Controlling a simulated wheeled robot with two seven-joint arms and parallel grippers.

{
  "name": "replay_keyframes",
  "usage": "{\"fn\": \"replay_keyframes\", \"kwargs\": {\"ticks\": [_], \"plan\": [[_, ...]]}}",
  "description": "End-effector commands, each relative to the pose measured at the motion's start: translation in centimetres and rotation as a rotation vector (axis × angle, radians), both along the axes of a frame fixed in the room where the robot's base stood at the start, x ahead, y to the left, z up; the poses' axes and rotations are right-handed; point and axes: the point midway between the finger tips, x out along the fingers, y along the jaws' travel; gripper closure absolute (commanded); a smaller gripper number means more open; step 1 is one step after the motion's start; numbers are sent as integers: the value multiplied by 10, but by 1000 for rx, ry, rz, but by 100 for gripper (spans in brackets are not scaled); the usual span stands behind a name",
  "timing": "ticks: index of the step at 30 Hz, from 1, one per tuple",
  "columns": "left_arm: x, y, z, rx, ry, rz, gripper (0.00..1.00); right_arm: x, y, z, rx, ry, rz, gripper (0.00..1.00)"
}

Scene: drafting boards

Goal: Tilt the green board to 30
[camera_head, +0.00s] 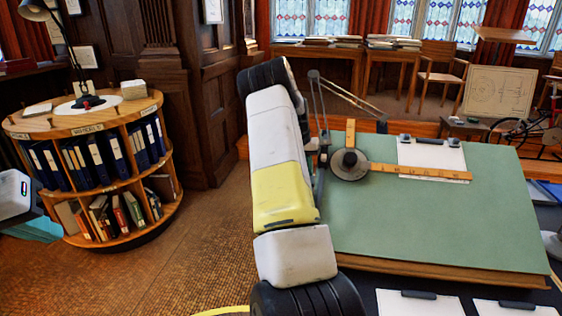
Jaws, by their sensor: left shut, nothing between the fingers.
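The green board (430,225) is a large drafting board with a wooden edge, to the right of my left arm. Its surface shows a slope, but I cannot read its angle. A drafting head (349,163) with two wooden rulers lies on it at the upper left. A white sheet (432,156) lies under the long ruler, with dark clips at its top. My left gripper (321,163) is mostly hidden behind my white and yellow forearm, at the board's left edge. It is shut and empty; I cannot tell whether it touches the board.
Below the board are a dark surface and white sheets (418,303) with dark clips. A round bookcase (100,190) with a lamp (88,100) stands at the left. Brown floor (190,240) is free between it and my arm. Tables, a chair (440,65) and a bicycle are behind.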

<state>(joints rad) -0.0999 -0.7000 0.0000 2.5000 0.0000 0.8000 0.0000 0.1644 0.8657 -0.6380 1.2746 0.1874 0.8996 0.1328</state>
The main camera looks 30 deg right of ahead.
Motion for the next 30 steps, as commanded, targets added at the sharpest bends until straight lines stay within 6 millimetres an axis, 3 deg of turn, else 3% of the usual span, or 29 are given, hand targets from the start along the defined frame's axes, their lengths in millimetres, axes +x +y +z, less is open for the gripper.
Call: {"fn": "replay_keyframes", "kwargs": {"ticks": [13,14,17,26,30], "plan": [[0,0,0,0,0,0,100,4,-2,-6,22,20,1,100],[0,0,0,0,0,0,100,4,-2,-6,22,20,1,82],[0,0,0,0,0,0,100,3,-2,-6,22,20,1,64],[0,0,0,0,0,0,100,3,-2,-6,22,21,0,64],[0,0,0,0,0,0,100,4,0,5,21,19,1,64]]}}
